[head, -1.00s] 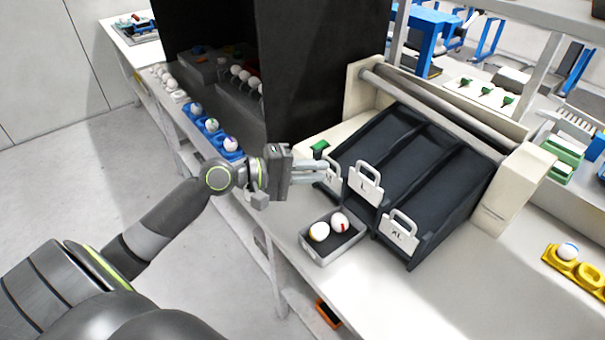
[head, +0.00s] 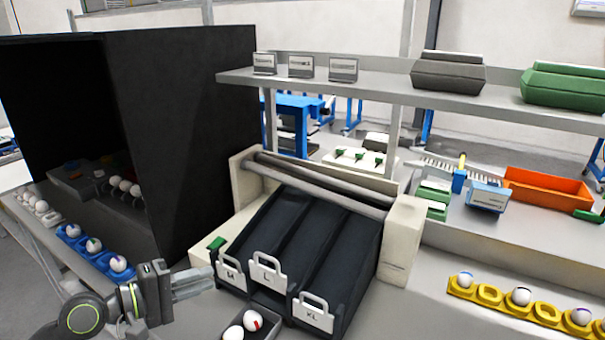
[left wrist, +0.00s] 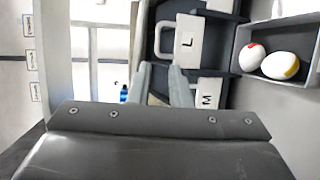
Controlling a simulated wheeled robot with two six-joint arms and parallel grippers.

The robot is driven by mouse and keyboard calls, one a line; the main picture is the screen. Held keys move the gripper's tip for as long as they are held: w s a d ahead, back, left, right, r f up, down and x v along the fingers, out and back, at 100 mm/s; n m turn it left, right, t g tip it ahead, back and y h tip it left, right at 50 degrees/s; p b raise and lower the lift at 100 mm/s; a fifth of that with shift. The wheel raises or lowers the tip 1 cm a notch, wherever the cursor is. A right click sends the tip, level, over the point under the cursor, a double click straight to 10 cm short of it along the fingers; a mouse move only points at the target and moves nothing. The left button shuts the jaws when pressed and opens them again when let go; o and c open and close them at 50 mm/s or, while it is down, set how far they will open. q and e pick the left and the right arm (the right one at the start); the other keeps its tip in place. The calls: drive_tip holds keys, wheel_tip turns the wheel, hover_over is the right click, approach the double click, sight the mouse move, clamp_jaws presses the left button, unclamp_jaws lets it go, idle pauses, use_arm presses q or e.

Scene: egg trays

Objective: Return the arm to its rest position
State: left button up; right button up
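My left gripper (head: 194,286) is at the lower left of the head view, just left of the white M gate (head: 231,273) of the dark sloped sorter (head: 318,240). In the left wrist view its two fingers (left wrist: 160,88) stand apart with nothing between them, so it is open and empty. They point toward the M gate, which also shows there (left wrist: 209,93), and the L gate (left wrist: 190,40). The rest of the left arm is mostly cut off by the head view's lower edge. My right gripper is in neither current view.
A small grey tray (left wrist: 303,78) with two marked white eggs (left wrist: 281,66) sits in front of the sorter. Blue egg holders (head: 97,262) line the left bench, beside a tall black box (head: 180,140). Yellow holders (head: 490,295) stand at right. A shelf (head: 385,82) spans behind.

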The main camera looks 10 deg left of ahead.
use_arm(q)
drive_tip(key=s+d+f+m+g+y, duration=0.25)
drive_tip(key=s+f+m, duration=0.3)
drive_tip(key=f, duration=0.45)
drive_tip(key=s+a+f+m+g+y, duration=0.25)
drive_tip(key=s+f+y, duration=0.3)
drive_tip(key=s, duration=0.45)
drive_tip(key=s+a+f+m+g+y, duration=0.25)
drive_tip(key=s+f+y, duration=0.3)
drive_tip(key=s, duration=0.55)
wheel_tip(320, 180, down, 24)
drive_tip(key=a+g+h, duration=0.1)
drive_tip(key=a+g, duration=0.1)
drive_tip(key=s+d+f, duration=0.1)
drive_tip(key=s+f, duration=1.3)
drive_tip(key=f, duration=0.2)
drive_tip(key=shift+s+d+f+n+g+h, duration=0.15)
drive_tip(key=shift+d+f+n+g+h, duration=0.2)
drive_tip(key=shift+n+g, duration=0.1)
